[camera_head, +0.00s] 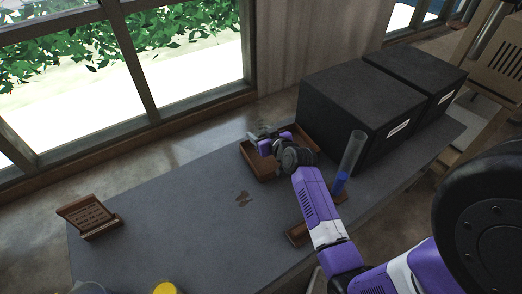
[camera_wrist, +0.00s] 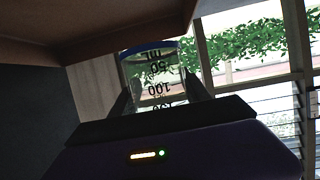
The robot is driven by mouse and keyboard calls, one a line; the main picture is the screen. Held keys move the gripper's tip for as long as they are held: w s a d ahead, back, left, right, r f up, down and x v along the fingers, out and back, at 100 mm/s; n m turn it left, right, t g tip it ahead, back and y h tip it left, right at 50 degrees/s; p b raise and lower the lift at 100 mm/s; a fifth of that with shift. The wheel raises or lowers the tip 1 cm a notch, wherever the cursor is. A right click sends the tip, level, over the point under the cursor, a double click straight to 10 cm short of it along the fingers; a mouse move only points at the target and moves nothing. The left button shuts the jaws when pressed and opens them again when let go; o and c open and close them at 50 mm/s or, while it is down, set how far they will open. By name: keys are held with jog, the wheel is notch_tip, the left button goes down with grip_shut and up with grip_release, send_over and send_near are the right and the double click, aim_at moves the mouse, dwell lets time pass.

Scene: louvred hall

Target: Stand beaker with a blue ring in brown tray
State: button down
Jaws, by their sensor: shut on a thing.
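My gripper (camera_head: 264,138) is shut on the clear beaker and holds it over the brown tray (camera_head: 250,166) on the grey table. In the wrist view the beaker (camera_wrist: 158,88) stands between my two fingers (camera_wrist: 160,92). Its blue ring (camera_wrist: 150,46) shows at the picture's upper end, and its black volume marks read upside down there. A brown surface (camera_wrist: 90,28), which looks like the tray, fills the top left of that view. In the head view my gripper and arm hide much of the beaker and part of the tray, so I cannot tell whether they touch.
Two black boxes (camera_head: 352,100) stand close behind and right of the tray. A tall clear cylinder with a blue lower part (camera_head: 351,155) stands right of my arm. A wooden stand (camera_head: 88,215) is at the left, and a yellow thing (camera_head: 165,288) at the front edge. The table's middle left is mostly clear.

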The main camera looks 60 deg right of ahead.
jog(key=shift+f+b, duration=0.9)
jog(key=shift+f, duration=2.65)
jog(key=shift+f, duration=0.2)
jog(key=c, duration=0.8)
grip_release()
